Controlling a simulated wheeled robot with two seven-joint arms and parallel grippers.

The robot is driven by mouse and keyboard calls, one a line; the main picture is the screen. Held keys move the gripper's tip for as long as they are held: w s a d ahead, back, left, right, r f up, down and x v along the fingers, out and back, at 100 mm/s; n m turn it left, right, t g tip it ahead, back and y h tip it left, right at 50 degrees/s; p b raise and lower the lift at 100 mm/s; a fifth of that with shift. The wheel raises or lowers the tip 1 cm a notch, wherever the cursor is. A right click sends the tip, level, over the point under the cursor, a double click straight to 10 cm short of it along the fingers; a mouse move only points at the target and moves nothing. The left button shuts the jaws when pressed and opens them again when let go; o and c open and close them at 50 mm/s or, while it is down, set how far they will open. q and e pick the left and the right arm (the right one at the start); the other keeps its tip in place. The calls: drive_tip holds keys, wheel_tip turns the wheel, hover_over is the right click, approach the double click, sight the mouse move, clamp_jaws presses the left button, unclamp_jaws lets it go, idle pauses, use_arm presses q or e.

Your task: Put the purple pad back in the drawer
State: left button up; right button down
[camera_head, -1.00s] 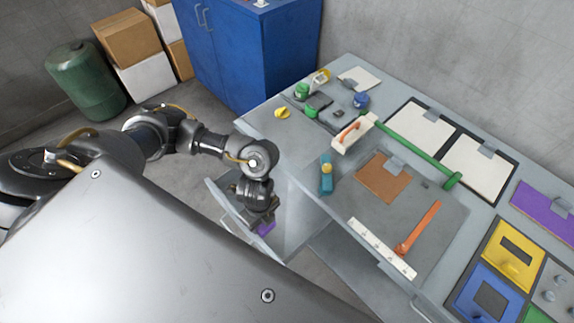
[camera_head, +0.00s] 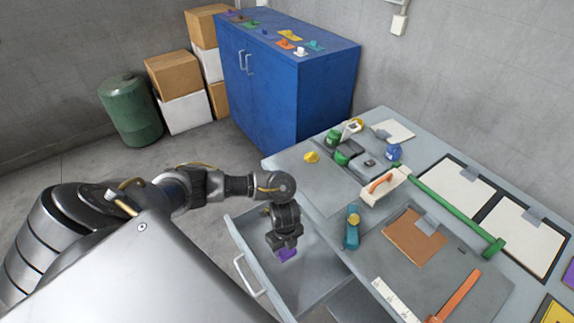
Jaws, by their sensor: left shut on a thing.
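The purple pad (camera_head: 288,255) is held in my left gripper (camera_head: 286,247), which points down and is shut on it. The pad is seen over the inside of the open drawer (camera_head: 312,281). I cannot tell whether the pad touches the drawer's floor. The drawer is grey, pulled out from the left part of the workbench, and looks empty apart from what my gripper covers. Its handle (camera_head: 247,277) is on the front at the left. My right gripper is not in view.
The grey workbench (camera_head: 316,174) holds a brush with an orange handle (camera_head: 383,185), a green bar (camera_head: 450,210), a teal tool (camera_head: 352,230), a brown board (camera_head: 414,237) and other tools. A blue cabinet (camera_head: 275,95) and a green barrel (camera_head: 131,110) stand behind.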

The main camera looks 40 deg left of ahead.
use_arm(q)
drive_tip(key=shift+w+a+f, duration=0.2)
drive_tip(key=shift+w+f, duration=0.3)
drive_tip(key=shift+f, duration=0.05)
drive_tip(key=shift+w+a+f, duration=0.2)
drive_tip(key=shift+w+f, duration=0.25)
drive_tip(key=shift+f, duration=0.1)
drive_tip(key=shift+f+b, duration=0.35)
drive_tip(key=shift+f, duration=1.15)
drive_tip(key=shift+f, duration=0.1)
drive_tip(key=o, duration=1)
